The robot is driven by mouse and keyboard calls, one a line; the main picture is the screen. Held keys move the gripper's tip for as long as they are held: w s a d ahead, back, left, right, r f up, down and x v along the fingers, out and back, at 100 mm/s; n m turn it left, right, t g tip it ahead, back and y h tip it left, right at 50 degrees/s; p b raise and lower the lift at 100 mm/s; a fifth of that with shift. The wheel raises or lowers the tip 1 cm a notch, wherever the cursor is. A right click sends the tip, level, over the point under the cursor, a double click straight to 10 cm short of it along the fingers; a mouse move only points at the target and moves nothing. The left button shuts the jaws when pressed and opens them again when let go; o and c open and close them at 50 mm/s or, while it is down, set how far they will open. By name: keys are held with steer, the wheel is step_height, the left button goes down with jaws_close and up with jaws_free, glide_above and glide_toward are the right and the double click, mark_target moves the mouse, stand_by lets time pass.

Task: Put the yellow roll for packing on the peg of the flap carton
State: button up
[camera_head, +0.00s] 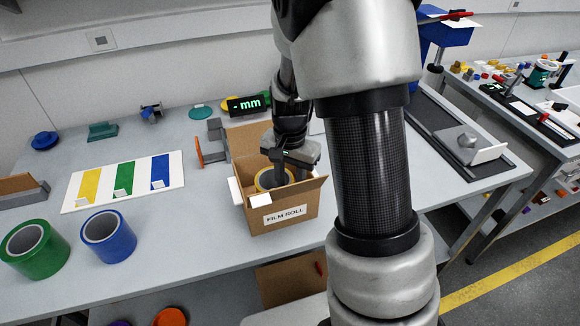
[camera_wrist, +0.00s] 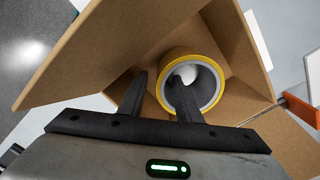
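The yellow roll (camera_wrist: 162,93) stands inside the open flap carton (camera_wrist: 105,50), its bore facing the wrist camera. A pale rounded shape (camera_wrist: 187,73), perhaps the peg, shows inside the bore. My gripper (camera_wrist: 160,82) is open, with its fingers straddling the roll's wall. One finger is in the bore, the other is outside with a visible gap. In the head view my gripper (camera_head: 290,178) reaches down into the carton (camera_head: 285,217), labelled FILM ROLL. Only part of the roll's yellow rim (camera_head: 261,180) shows there.
A green roll (camera_head: 35,250) and a blue roll (camera_head: 107,237) stand at the table's front left. A colour-striped board (camera_head: 122,181) lies behind them. An orange-ended holder (camera_head: 199,150) stands just left of the carton. Carton flaps stand out around my gripper.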

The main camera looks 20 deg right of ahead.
step_height(320, 180, up, 17)
steer(key=p, duration=0.1)
steer(key=shift+p, duration=0.35)
stand_by(0.3)
